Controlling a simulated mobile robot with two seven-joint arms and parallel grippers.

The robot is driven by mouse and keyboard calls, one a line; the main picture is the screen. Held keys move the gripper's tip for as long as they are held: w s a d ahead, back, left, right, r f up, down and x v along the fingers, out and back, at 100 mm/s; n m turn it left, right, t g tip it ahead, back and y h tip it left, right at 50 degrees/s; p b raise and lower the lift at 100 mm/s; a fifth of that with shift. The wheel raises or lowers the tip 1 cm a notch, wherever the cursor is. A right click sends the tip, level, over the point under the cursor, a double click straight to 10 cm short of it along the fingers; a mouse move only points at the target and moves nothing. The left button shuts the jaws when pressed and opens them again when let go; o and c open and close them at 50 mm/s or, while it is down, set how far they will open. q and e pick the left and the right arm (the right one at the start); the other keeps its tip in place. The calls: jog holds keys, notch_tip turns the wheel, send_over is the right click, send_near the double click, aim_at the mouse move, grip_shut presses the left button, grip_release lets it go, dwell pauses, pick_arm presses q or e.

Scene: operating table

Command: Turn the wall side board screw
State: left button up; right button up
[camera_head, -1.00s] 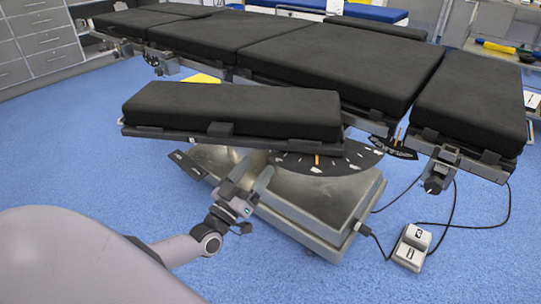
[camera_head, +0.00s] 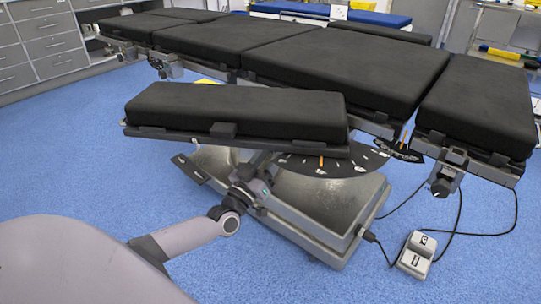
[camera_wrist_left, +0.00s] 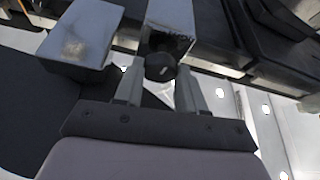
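The near padded side board (camera_head: 235,108) is black and level, attached along the near side of the operating table (camera_head: 340,65). My left gripper (camera_wrist_left: 158,84) points up under this board; in the head view its fingers are partly hidden below the board's edge. In the left wrist view the two fingers are apart, with a dark round screw knob (camera_wrist_left: 160,67) between and just beyond their tips. The knob sits under a grey metal block (camera_wrist_left: 170,25). I cannot tell whether a finger touches it. My right gripper is not in view.
The metal table base (camera_head: 325,205) and a dark scale plate (camera_head: 320,165) with an orange pointer are close to my left gripper. A white foot pedal (camera_head: 416,255) with cables lies on the right.

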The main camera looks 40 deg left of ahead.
pick_arm(q)
jog(key=m+h+p, duration=0.1)
jog(key=m+h, duration=0.1)
jog(key=m, duration=0.2)
jog(key=shift+a+m+h, duration=0.1)
jog(key=shift+m+h, duration=0.3)
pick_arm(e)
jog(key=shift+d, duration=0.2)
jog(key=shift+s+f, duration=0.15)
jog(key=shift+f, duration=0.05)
pick_arm(q)
jog(key=o, duration=1.1)
jog(key=shift+c, duration=0.2)
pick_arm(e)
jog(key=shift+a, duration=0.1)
pick_arm(q)
jog(key=p+v, duration=0.1)
jog(key=v, duration=0.6)
jog(key=shift+p, duration=0.3)
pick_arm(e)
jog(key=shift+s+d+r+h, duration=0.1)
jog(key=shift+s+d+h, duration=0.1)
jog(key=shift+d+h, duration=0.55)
